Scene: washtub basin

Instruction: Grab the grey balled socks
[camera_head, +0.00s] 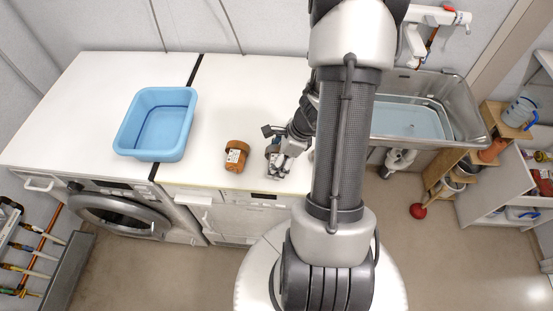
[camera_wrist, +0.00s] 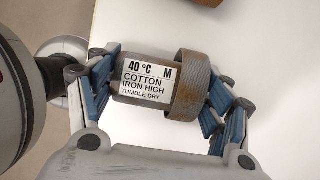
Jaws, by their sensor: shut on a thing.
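The grey balled socks (camera_wrist: 190,85) sit between the fingers of my gripper (camera_wrist: 162,90) in the wrist view. They look grey-brown, with a thick rolled cuff on the right and a white label reading 40 °C, M, cotton, iron high, tumble dry. The blue-padded fingers are shut on them from both ends. In the head view my gripper (camera_head: 279,160) is low over the front part of the white worktop, and the socks are mostly hidden by it. I cannot tell whether the socks touch the worktop.
An orange-brown balled bundle (camera_head: 235,160) with a label stands just left of my gripper. A blue basin (camera_head: 128,140) stands farther left on the worktop (camera_head: 225,85). A metal sink (camera_head: 465,105) with a pale blue tub is at right. The worktop behind my gripper is clear.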

